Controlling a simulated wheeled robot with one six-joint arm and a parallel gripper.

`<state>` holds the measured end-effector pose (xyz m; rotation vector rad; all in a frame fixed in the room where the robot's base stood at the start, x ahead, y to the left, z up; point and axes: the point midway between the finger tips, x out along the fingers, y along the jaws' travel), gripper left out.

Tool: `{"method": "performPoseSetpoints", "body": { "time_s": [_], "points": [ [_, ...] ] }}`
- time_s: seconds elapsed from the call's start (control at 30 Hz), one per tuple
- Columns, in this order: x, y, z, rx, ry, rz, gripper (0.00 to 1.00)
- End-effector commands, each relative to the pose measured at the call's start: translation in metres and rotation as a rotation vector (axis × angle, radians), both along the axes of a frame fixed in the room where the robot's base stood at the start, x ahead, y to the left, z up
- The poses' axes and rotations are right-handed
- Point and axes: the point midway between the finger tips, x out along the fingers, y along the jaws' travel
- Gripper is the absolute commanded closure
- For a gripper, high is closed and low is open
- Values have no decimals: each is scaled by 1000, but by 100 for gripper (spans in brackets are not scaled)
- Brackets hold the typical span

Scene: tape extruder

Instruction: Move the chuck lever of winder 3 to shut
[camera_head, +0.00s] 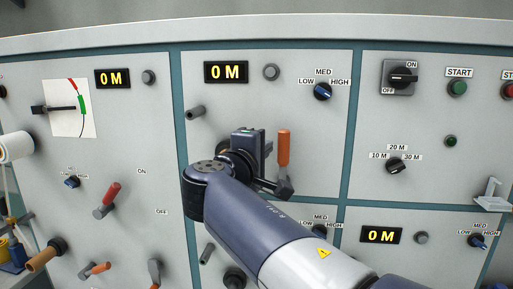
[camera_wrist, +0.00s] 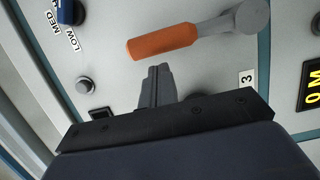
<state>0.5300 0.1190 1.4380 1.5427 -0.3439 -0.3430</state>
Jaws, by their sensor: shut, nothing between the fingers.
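The lever with an orange handle (camera_head: 283,148) stands upright on the middle panel, its grey pivot at the lower end. In the wrist view the orange handle (camera_wrist: 160,42) lies across the top, with its grey pivot (camera_wrist: 252,17) to the right. A label "3" (camera_wrist: 246,78) is near that pivot. My gripper (camera_head: 250,142) is just left of the handle in the head view. In the wrist view my gripper (camera_wrist: 158,70) has its fingers together, empty, beside the handle with a small visible gap. The lever's shut and open markings are not visible.
A speed knob (camera_head: 323,91), a button (camera_head: 271,72) and a "0 M" display (camera_head: 226,72) are above the lever. A grey peg (camera_head: 195,112) sticks out left of my gripper. A red-handled lever (camera_head: 107,199) is on the left panel. My arm hides the panel below.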

Motion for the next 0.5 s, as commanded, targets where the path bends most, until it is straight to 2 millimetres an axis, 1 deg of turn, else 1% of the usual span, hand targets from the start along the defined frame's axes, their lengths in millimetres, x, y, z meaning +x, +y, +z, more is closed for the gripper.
{"method": "performPoseSetpoints", "body": {
  "time_s": [0.03,0.17,0.5],
  "points": [
    [5,-3,1,-1,2,-2,100],
    [11,-6,0,0,0,-1,100],
    [12,-6,0,1,0,0,100]
  ]
}}
